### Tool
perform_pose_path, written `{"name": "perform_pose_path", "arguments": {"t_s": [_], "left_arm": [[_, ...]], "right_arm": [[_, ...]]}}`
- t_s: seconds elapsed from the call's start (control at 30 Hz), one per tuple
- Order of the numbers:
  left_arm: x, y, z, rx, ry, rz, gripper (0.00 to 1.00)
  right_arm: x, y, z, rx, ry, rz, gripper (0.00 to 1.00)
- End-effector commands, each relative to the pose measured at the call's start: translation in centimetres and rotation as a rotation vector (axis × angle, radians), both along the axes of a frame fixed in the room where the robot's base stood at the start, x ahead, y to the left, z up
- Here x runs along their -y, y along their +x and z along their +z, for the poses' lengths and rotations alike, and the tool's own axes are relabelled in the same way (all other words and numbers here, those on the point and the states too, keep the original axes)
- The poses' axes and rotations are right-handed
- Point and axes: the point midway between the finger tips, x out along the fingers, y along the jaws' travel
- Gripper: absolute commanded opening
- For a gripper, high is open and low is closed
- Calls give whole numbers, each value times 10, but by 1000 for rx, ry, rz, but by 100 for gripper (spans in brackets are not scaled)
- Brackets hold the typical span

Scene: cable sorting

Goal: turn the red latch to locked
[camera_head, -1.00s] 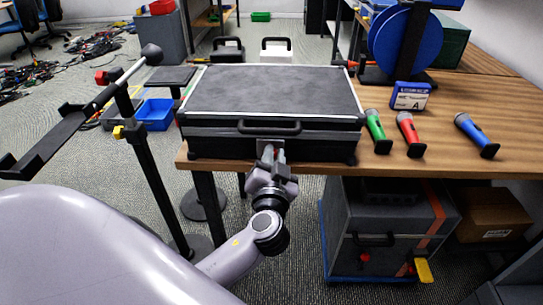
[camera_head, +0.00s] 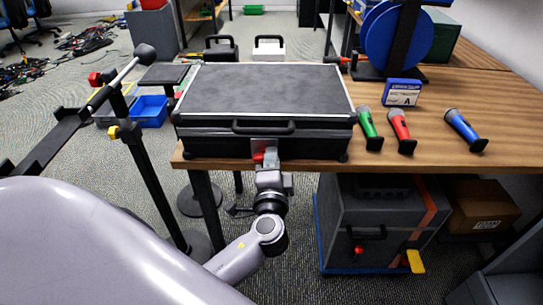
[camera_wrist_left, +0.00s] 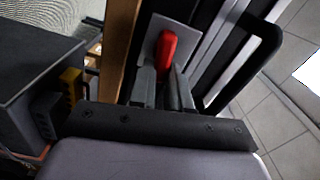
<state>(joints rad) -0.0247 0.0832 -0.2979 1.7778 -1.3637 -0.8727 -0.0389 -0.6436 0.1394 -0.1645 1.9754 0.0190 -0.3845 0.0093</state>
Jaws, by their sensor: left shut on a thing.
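The red latch (camera_head: 260,156) is on a grey plate at the front of a closed black case (camera_head: 265,92), below the case's black handle (camera_head: 264,127). My left gripper (camera_head: 269,160) reaches up from below to the latch and is shut on it. In the left wrist view the red latch (camera_wrist_left: 166,48) stands out from its light plate (camera_wrist_left: 184,33), with its lower end between the fingers of my left gripper (camera_wrist_left: 163,84). The fingers hide part of the latch. My right gripper is not in view.
The case sits on the left end of a wooden table (camera_head: 430,156). Green, red and blue microphones (camera_head: 462,130) lie to its right, before a blue box (camera_head: 401,92). A black stand (camera_head: 150,172) rises to the left. A grey cabinet (camera_head: 375,225) is under the table.

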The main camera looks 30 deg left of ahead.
Motion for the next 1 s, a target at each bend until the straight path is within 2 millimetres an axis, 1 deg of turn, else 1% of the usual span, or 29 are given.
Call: {"name": "perform_pose_path", "arguments": {"t_s": [0.2,0.4,0.9,0.93,0.97,1.0], "left_arm": [[1,-1,-3,-62,96,-1,0],[1,-1,-5,-90,142,-1,0],[1,-1,-6,-102,158,-1,0],[1,-1,-6,-102,158,-1,20],[1,-1,-6,-102,158,-1,30],[1,-1,-6,-101,157,-1,43]], "right_arm": [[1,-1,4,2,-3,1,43],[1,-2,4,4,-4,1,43],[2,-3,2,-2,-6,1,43],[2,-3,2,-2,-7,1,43],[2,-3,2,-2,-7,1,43],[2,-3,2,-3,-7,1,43]]}}
